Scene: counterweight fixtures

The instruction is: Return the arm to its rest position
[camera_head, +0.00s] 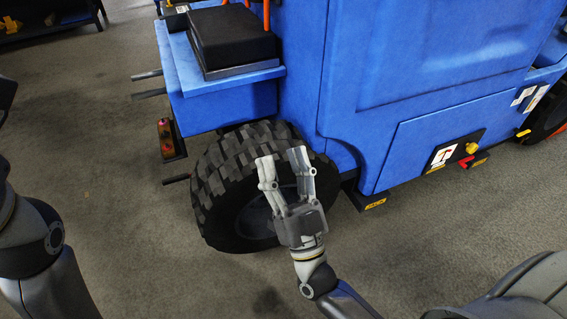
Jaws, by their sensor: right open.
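My right gripper (283,160) is open and empty, with its two grey fingers spread and pointing up in the picture. It shows in front of a large black tyre (222,175) of a blue vehicle (388,75). I cannot tell how far apart the gripper and the tyre are. My right arm comes in from the bottom, right of the middle. My left arm shows at the left edge, and its gripper's fingertips are not in the picture.
The blue vehicle fills the upper middle and right. A black seat pad (232,38) sits on its side ledge, and dark bars stick out at its left. Grey floor (110,190) is clear to the left.

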